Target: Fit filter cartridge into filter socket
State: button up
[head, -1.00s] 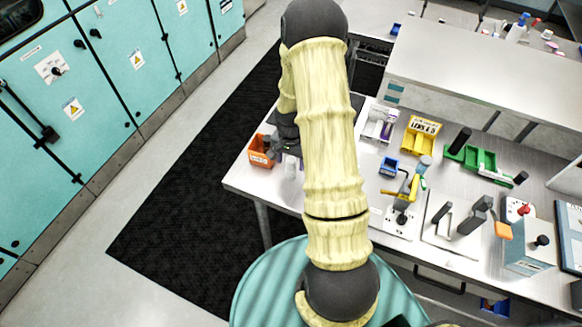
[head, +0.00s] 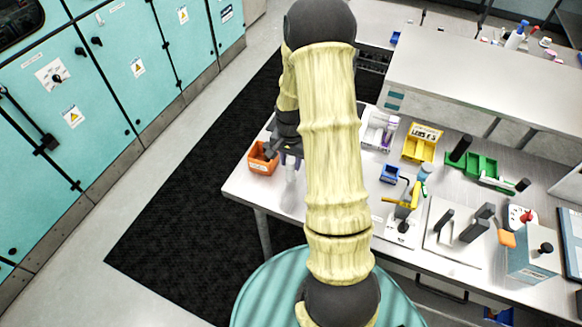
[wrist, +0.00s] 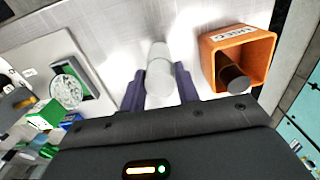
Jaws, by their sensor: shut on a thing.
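My gripper (wrist: 160,74) has purple fingers shut on a pale cylinder, apparently the filter cartridge (wrist: 158,62). In the wrist view it stands between the fingers, its far end over the bench top. In the head view the gripper (head: 289,153) is partly hidden by my arm, with the pale cartridge (head: 291,172) below it, near the bench's left end. I cannot tell whether its lower end touches anything. A round, speckled disc in a dark square frame (wrist: 68,90) lies left of the gripper in the wrist view; I cannot tell whether it is the filter socket.
An orange bin (head: 263,158) stands close beside the gripper; the wrist view shows it labelled USED (wrist: 213,68) with a dark cylinder (wrist: 233,77) inside. A white bin (head: 370,140), yellow bin (head: 419,149) and green trays (head: 480,167) lie farther right. A raised shelf (head: 470,75) spans the back.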

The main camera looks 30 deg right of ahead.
notch_tip(320, 180, up, 7)
jog(key=shift+f+b, duration=0.15)
jog(key=shift+b, duration=0.6)
